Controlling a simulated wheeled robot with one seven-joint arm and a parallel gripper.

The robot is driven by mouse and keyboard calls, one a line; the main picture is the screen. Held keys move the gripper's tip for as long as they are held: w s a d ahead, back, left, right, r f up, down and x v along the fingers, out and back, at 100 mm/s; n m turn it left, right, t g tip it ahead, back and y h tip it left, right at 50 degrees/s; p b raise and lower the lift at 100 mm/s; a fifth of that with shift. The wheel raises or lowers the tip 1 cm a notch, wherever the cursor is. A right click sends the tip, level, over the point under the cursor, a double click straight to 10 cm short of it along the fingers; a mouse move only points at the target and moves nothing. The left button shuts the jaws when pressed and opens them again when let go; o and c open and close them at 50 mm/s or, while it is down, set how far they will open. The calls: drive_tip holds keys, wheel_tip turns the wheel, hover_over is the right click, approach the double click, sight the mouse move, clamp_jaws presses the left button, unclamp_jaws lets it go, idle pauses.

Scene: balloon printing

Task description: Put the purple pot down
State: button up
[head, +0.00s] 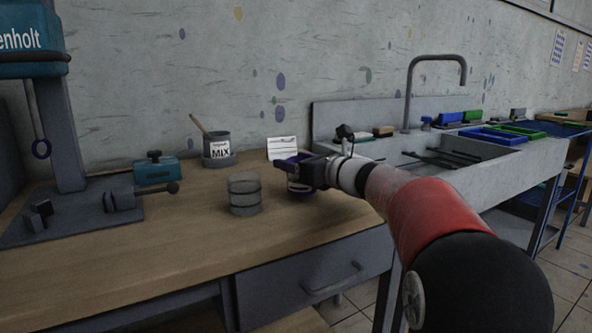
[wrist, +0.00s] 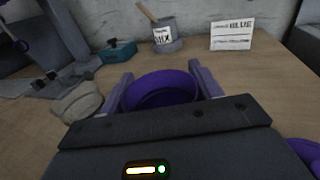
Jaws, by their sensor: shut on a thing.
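The purple pot (wrist: 162,90) sits between the two fingers of my gripper (wrist: 165,88) in the wrist view, its round opening facing up. My gripper (head: 294,170) is shut on it, one finger on each side. In the head view the pot (head: 298,187) is partly hidden by the gripper and looks upright over the wooden bench (head: 200,245). I cannot tell whether its base touches the bench top.
Behind are a MIX tin (head: 217,150) and a white card (head: 282,148). A teal block (head: 154,170) and a press stand at left. Another purple thing (wrist: 306,152) shows at lower right in the wrist view. The bench front is clear.

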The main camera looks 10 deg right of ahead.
drive_tip(key=shift+f, duration=0.65)
drive_tip(key=o, duration=1.1)
drive_tip(key=b+v, duration=0.1)
drive_tip(key=v, duration=1.1)
drive_tip(key=shift+s, duration=0.1)
